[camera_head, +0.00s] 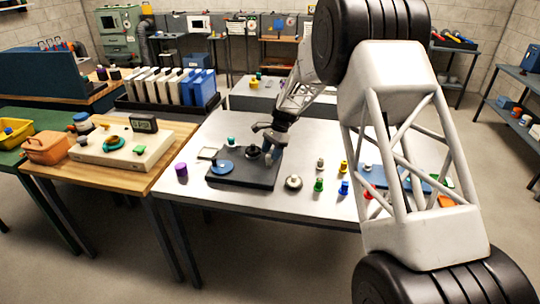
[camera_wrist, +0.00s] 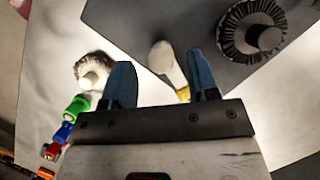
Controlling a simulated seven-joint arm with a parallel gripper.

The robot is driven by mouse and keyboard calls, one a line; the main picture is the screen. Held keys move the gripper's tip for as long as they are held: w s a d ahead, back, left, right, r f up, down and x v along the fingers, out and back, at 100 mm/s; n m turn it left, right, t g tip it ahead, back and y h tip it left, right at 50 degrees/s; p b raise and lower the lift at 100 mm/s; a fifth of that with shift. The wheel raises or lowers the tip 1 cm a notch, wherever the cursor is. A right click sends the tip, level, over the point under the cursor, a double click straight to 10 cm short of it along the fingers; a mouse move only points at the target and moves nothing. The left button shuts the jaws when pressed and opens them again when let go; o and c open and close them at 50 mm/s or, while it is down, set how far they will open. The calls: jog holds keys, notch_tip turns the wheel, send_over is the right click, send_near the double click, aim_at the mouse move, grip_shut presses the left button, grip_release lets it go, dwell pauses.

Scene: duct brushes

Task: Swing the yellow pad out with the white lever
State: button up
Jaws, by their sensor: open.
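The white lever (camera_wrist: 165,60) shows in the wrist view as a pale rounded bar between my gripper's blue fingers. The yellow pad (camera_wrist: 183,94) shows as a small yellow patch at its near end, mostly hidden by my gripper. My gripper (camera_wrist: 160,62) is open, with one finger on each side of the lever. The picture does not settle whether a finger touches it. In the head view my gripper (camera_head: 269,149) is low over the dark base plate (camera_head: 240,181), and I cannot make out the lever or pad there.
A round bristle brush (camera_wrist: 250,30) sits on the dark plate. Another brush (camera_wrist: 93,70) lies left of my gripper. A blue disc (camera_head: 222,167) is on the plate's left.

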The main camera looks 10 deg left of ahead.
jog(key=v, duration=0.6)
jog(key=shift+r, duration=0.1)
jog(key=shift+d, duration=0.2)
jog(key=c, duration=0.6)
jog(key=shift+s+d+f+m+y, duration=0.25)
jog(key=shift+d+m+y, duration=0.35)
jog(key=shift+m, duration=0.2)
grip_shut()
jog(key=s+d+f+m+t+y, duration=0.1)
jog(key=d+m+t+y, duration=0.3)
jog(key=d+m, duration=0.7)
jog(key=shift+s+d+m+t, duration=0.4)
jog(key=shift+s+d+t, duration=0.05)
jog(key=shift+t, duration=0.75)
